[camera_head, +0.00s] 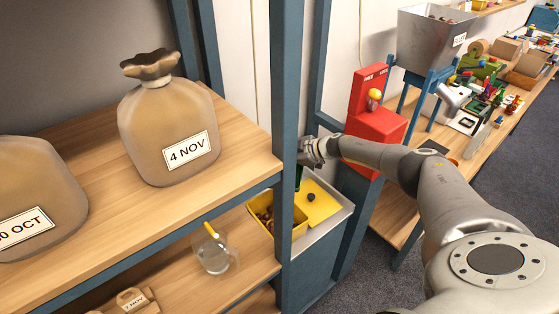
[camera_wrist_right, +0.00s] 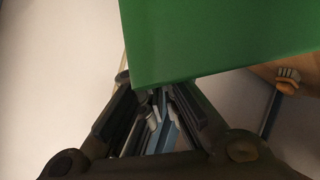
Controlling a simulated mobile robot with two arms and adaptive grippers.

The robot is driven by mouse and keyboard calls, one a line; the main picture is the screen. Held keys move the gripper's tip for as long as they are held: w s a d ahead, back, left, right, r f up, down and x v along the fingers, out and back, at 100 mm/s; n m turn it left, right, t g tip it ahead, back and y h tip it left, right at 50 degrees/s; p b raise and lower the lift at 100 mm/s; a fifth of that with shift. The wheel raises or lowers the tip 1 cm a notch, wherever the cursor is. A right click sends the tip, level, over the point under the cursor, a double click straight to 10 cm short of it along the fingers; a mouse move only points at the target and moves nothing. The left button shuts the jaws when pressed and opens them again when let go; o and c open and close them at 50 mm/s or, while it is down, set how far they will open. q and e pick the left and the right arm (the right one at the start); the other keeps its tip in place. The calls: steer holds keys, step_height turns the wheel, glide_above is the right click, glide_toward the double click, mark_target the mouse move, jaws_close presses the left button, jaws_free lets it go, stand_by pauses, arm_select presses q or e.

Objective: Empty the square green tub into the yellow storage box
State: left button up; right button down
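The yellow storage box (camera_head: 262,226) stands low behind the blue shelf post, with brown chestnuts in its left part and one dark round piece on the yellow surface at its right. My right gripper (camera_head: 305,152) is above the box, partly hidden by the post. A sliver of the green tub (camera_head: 299,174) shows below it. In the right wrist view the green tub (camera_wrist_right: 215,38) fills the top, and the fingers of my right gripper (camera_wrist_right: 152,98) close together at its edge. The tub's inside is hidden. My left gripper is not in view.
A wooden shelf (camera_head: 100,215) carries labelled sacks (camera_head: 168,118), with a glass jug (camera_head: 213,253) below. The blue post (camera_head: 285,110) stands close left of my right gripper. A red device (camera_head: 372,120) and a grey hopper (camera_head: 432,40) stand right, by a cluttered bench.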

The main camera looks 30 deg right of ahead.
steer(key=shift+w+d+r, duration=0.15)
steer(key=shift+w+r, duration=0.05)
steer(key=shift+r, duration=0.05)
steer(key=shift+s+r+m, duration=0.15)
steer(key=shift+r+m, duration=0.15)
steer(key=shift+r, duration=0.1)
steer(key=s+a+r, duration=0.3)
steer(key=s+r, duration=0.2)
steer(key=r, duration=0.1)
steer(key=shift+a+r, duration=0.15)
steer(key=shift+r, duration=0.05)
steer(key=shift+w, duration=0.15)
